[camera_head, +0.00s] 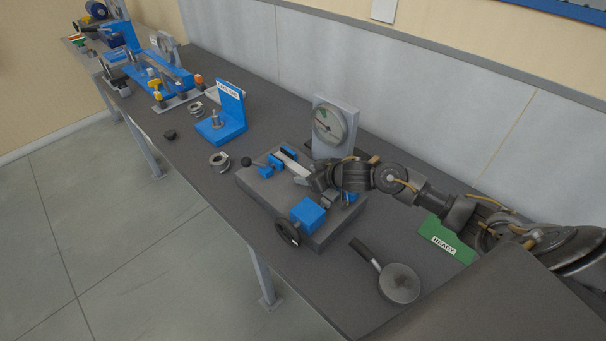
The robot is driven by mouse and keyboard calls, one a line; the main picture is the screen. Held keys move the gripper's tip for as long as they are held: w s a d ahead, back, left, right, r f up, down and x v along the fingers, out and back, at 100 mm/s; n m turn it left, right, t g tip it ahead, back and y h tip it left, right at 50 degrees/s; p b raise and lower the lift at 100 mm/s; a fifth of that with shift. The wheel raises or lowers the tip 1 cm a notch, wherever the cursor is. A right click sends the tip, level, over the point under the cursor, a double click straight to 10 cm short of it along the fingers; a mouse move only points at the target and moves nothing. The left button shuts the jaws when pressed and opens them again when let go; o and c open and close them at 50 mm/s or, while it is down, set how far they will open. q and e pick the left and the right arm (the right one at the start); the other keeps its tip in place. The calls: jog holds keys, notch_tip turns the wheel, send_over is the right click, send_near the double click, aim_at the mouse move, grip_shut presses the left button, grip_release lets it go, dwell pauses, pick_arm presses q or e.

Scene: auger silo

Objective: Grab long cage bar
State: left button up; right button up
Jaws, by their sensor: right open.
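A pale, narrow bar (292,163) lies along a grey fixture plate (262,190) between blue blocks; it may be the long cage bar, but I cannot tell for sure. My right gripper (309,183) reaches in from the right, low over the fixture, at the near right end of this bar. Its jaws are open, and nothing is seen held in them. The gripper and wrist hide part of the fixture, and contact with the bar cannot be told. My left gripper is not in view.
A dial gauge (333,126) stands behind the fixture, a handwheel (288,233) in front. A round, handled tool (399,283) and green READY sign (446,240) lie to the right. A labelled blue stand (231,108) and metal rings (219,161) are leftward. The wall borders the bench.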

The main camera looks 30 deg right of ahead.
jog(key=shift+s, duration=0.1)
jog(key=shift+c, duration=0.8)
grip_shut()
jog(key=shift+r, duration=0.15)
jog(key=shift+r, duration=0.1)
jog(key=shift+r, duration=0.6)
notch_tip(320, 180, up, 16)
jog(key=p, duration=0.2)
jog(key=shift+r+p, duration=0.25)
jog(key=shift+p, duration=0.15)
